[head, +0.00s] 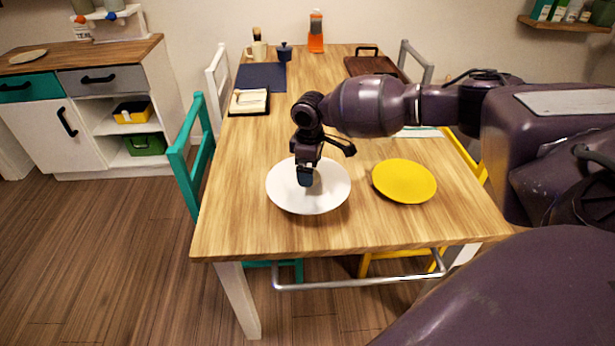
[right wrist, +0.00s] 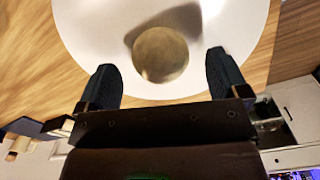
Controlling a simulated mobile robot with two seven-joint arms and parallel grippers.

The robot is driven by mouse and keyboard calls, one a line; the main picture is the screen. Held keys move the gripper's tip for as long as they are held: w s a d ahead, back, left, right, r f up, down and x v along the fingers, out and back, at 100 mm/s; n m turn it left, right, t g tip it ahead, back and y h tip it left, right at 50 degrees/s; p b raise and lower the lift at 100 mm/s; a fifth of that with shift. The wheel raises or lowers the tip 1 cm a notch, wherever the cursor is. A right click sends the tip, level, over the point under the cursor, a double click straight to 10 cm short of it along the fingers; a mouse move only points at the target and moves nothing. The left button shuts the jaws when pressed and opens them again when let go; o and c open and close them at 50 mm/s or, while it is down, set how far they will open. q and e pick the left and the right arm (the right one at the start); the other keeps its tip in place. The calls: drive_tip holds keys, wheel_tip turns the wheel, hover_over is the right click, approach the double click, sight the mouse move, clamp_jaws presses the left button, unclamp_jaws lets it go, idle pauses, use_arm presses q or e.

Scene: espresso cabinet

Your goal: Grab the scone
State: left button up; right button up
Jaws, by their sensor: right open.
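A round, brown scone (right wrist: 160,54) lies on the white plate (right wrist: 90,25) in the right wrist view. The plate also shows near the front of the wooden table in the head view (head: 330,199). My right gripper (head: 306,178) points down over the plate and hides the scone in the head view. In the right wrist view, my right gripper (right wrist: 162,68) is open, with one finger on each side of the scone and a gap on both sides. Whether its tips touch the plate is unclear. My left gripper is not in view.
A yellow plate (head: 404,181) lies right of the white plate. A dark tray with a pale item (head: 249,101), a dark blue mat (head: 261,77), a mug (head: 257,51) and an orange bottle (head: 316,32) stand farther back. Teal chair (head: 190,150) is at left. The front tabletop is clear.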

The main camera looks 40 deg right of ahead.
wheel_tip(320, 180, down, 3)
drive_tip(key=shift+r, duration=0.2)
drive_tip(key=c, duration=1)
drive_tip(key=shift+r, duration=0.1)
